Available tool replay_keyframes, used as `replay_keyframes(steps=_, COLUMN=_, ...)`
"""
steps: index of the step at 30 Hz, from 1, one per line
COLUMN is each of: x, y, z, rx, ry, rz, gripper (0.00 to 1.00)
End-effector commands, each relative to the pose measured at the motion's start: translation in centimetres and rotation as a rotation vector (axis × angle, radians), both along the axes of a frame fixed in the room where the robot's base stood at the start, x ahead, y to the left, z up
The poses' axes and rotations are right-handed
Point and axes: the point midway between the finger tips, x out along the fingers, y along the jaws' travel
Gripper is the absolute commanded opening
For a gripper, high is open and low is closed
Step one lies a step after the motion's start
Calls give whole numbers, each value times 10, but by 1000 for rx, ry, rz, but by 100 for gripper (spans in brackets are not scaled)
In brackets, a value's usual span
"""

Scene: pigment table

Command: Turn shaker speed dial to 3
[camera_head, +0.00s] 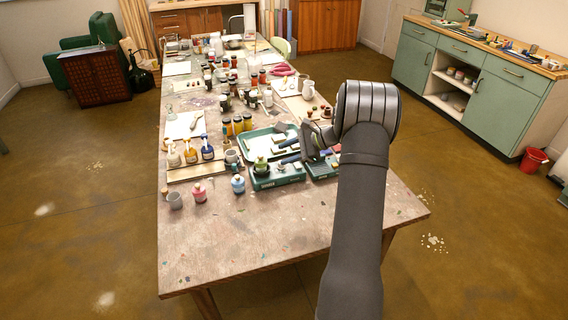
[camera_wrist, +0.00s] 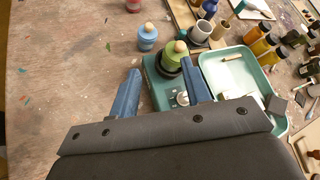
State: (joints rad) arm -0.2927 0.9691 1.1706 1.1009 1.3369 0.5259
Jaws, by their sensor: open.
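The shaker (camera_head: 277,180) is a teal box near the front of the table, with a green bottle (camera_head: 261,165) standing on it. In the wrist view the shaker (camera_wrist: 152,76) lies beyond and partly between the fingers, and the green bottle (camera_wrist: 172,57) is by the right fingertip. A pale round knob (camera_wrist: 182,98), seemingly the dial, shows beside the right finger; its number cannot be read. My gripper (camera_head: 284,152) is open and empty above the shaker. Its two blue fingers are spread apart in the wrist view (camera_wrist: 161,66).
A second teal device (camera_head: 322,168) sits right of the shaker. A pale green tray (camera_head: 256,138) lies behind it. A blue bottle (camera_head: 238,184) and a pink bottle (camera_head: 199,193) stand to the left. The table front (camera_head: 260,235) is clear.

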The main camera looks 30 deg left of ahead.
Motion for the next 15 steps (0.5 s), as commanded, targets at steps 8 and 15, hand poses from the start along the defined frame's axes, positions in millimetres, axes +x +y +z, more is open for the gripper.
replay_keyframes(steps=8, x=-7, y=-33, z=-7, rx=158, ry=253, rz=-574, gripper=44)
replay_keyframes(steps=15, x=-18, y=-81, z=-30, rx=174, ry=430, rz=-961, gripper=44)
